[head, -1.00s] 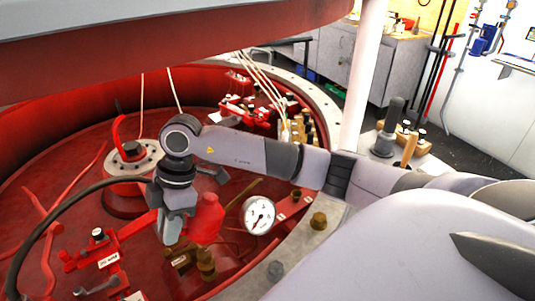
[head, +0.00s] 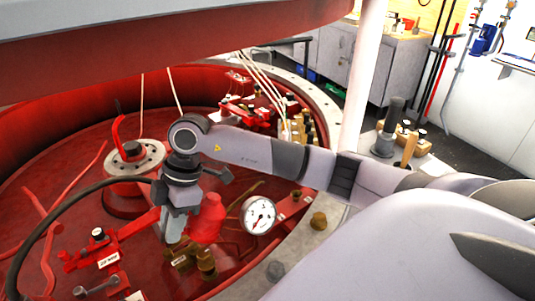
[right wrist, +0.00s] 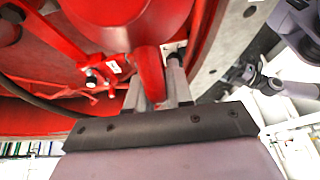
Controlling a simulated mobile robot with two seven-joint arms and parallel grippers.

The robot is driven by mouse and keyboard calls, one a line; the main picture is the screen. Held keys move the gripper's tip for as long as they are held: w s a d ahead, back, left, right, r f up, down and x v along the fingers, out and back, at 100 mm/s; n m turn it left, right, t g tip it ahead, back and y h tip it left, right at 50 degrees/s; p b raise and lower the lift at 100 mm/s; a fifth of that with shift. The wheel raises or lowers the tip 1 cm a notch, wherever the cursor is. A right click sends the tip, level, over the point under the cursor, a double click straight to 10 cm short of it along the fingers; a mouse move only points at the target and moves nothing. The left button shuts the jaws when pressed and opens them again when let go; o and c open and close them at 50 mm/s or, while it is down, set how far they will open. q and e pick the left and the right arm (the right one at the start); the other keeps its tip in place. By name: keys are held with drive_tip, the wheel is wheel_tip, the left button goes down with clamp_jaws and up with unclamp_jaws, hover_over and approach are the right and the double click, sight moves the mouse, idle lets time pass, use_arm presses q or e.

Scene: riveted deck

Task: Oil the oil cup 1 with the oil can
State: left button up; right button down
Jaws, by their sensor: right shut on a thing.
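My right gripper (head: 173,228) reaches down over the red deck. It is shut on a red body, which I take to be the oil can (head: 208,218), partly hidden behind the fingers. In the right wrist view the red oil can (right wrist: 150,72) shows between the two fingers (right wrist: 158,92). Just below the gripper stand brass cups (head: 205,263) on a base with a small label, too small to read. I cannot tell which one is oil cup 1. My left gripper is not in view.
A white dial gauge (head: 258,215) stands right of the gripper. A red valve bracket (head: 98,247) is at the left, with a black hose (head: 45,225) curving past. A round flange (head: 133,160) stands behind. The red upper structure (head: 200,50) hangs overhead.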

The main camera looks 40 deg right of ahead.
drive_tip(key=shift+d+r+y, duration=0.1)
drive_tip(key=shift+d+y, duration=0.2)
idle(0.6)
drive_tip(key=shift+s+d+r+y, duration=0.1)
drive_tip(key=shift+d+r+y, duration=0.35)
drive_tip(key=shift+r, duration=0.3)
idle(1.5)
drive_tip(key=a+f+h, duration=0.4)
drive_tip(key=h, duration=0.2)
drive_tip(key=shift+w+a+f, duration=0.3)
drive_tip(key=shift+h, duration=0.25)
wheel_tip(320, 180, up, 5)
idle(0.7)
idle(0.7)
